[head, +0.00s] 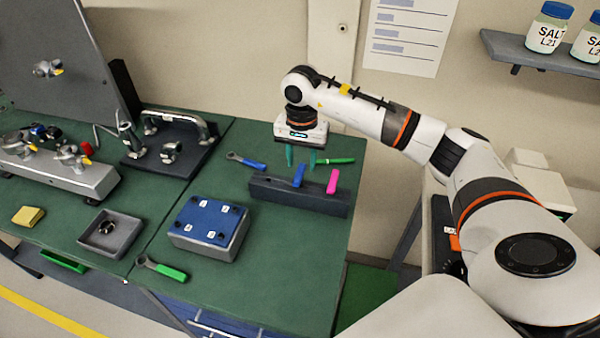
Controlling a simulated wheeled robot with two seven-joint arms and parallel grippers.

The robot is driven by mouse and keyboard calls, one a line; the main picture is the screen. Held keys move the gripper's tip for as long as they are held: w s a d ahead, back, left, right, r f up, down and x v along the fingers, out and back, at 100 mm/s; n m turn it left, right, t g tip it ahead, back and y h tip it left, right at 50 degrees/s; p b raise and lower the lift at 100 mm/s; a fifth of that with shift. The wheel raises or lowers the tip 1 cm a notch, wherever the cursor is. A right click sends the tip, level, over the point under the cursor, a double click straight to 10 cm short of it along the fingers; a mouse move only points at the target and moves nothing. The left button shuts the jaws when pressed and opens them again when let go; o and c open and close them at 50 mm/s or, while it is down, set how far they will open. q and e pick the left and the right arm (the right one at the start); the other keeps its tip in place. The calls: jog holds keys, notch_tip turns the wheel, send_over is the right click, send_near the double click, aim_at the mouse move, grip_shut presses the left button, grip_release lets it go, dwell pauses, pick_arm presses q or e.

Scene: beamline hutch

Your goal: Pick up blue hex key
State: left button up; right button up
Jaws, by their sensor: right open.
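The blue hex key (299,176) stands in a long dark holder block (270,190) on the green bench; only its blue handle shows, tilted slightly. A pink-handled key (333,181) stands in the same block to its right. My right gripper (301,160) reaches in from the right and points down. Its two teal fingers are apart with nothing seen between them. In the picture the fingers are just above the blue handle, apparently behind the block; the exact gap is hard to tell. My left gripper is not in view.
A blue-handled wrench (246,161) lies left of the gripper, and a green-handled tool (335,161) lies right beside it. A grey box with a blue top (209,221), a green-handled wrench (162,269) and a grey tray (110,234) are nearer. The bench's front right is clear.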

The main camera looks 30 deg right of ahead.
aim_at(299, 172)
jog(key=shift+w+f, duration=0.2)
jog(key=shift+f, duration=0.1)
jog(key=f+p, duration=0.2)
jog(key=f, duration=0.1)
jog(key=shift+w+a+f+p, duration=0.1)
jog(key=shift+a+f+p, duration=0.1)
jog(key=shift+f+p, duration=0.15)
jog(key=shift+f, duration=0.65)
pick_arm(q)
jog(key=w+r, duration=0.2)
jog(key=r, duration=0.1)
pick_arm(e)
jog(key=shift+f, duration=0.1)
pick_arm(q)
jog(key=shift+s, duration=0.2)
pick_arm(e)
grip_shut()
